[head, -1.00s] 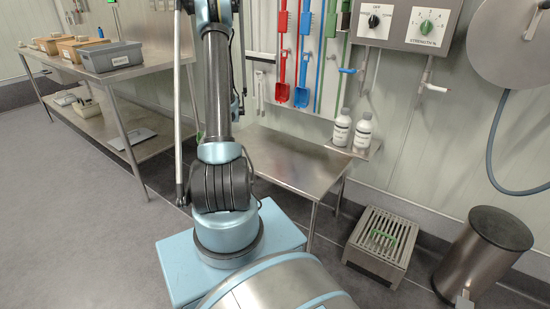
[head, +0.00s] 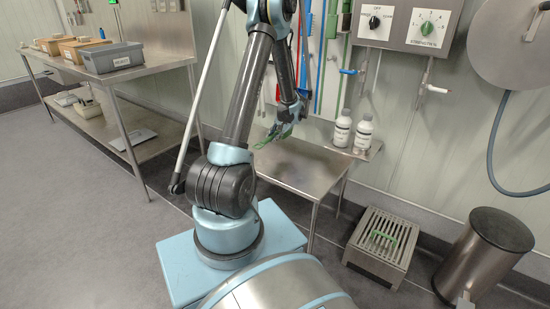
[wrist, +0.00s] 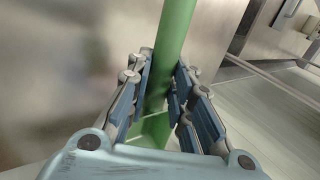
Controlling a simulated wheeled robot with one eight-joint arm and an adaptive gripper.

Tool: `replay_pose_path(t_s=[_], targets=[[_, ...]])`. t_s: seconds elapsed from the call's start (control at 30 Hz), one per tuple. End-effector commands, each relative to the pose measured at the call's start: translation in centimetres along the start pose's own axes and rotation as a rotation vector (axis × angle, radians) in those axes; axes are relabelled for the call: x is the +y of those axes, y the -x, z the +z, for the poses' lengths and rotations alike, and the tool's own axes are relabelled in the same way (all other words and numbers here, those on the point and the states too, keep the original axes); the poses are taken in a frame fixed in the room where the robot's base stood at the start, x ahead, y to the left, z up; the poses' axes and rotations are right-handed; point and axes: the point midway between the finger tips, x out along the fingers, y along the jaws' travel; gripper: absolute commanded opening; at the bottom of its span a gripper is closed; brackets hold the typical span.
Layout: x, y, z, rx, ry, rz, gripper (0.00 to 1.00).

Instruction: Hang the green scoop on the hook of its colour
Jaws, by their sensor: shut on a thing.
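My gripper (head: 291,118) is in front of the wall above the steel table, with its fingers closed around the green scoop (head: 272,135). In the head view the scoop shows as a small green shape below and left of the gripper, above the tabletop. In the wrist view the scoop's green handle (wrist: 174,40) runs between the two fingers (wrist: 163,95), and a wider green part shows below them. The coloured wall strips hang behind my arm, which hides part of them. I cannot make out a green hook.
The steel table (head: 305,170) has a clear top. White bottles (head: 342,130) stand on a small shelf at its right. A control box (head: 408,25) is on the wall.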

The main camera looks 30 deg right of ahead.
Motion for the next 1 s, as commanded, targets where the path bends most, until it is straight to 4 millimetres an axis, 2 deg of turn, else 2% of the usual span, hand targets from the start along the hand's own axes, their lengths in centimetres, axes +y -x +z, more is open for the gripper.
replay_pose_path(t_s=[0.3,0.67,1.0], targets=[[2.4,-3.5,-0.1,0.002,-0.002,0.000,0.00],[3.6,-5.2,-0.1,0.001,-0.001,0.000,0.00],[5.5,-8.0,-0.1,0.001,-0.001,0.000,0.00]])
